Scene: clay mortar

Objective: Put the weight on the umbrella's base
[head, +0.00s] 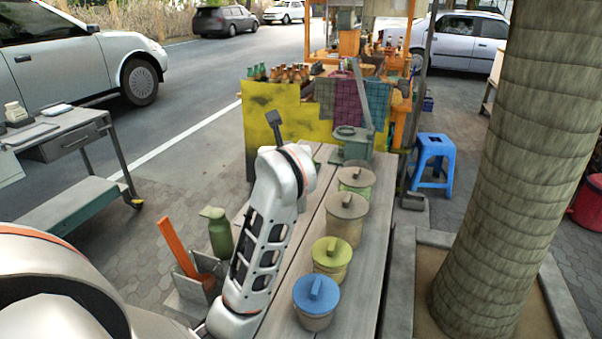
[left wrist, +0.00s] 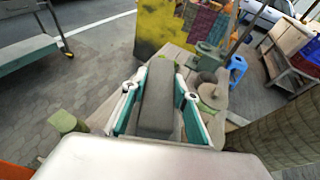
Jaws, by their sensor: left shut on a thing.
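My left gripper (left wrist: 160,93) is shut on a grey block, apparently the weight (left wrist: 157,112), with a teal-lined finger on each side. In the head view my wrist hides most of this grip; a small dark piece (head: 273,117) shows just beyond it, above the wooden table. A slim pole (head: 425,60) stands past the table's far right corner. The grey block at its foot (head: 413,201) looks like the umbrella's base and rests on the paving. The umbrella's top is out of view. My right gripper is not in view.
The wooden table (head: 375,265) holds several lidded pots, such as the blue-lidded one (head: 316,303), and a grey-green box-shaped device (head: 352,145). A blue stool (head: 433,162) stands right of the pole. A thick trunk (head: 510,180) rises at right.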

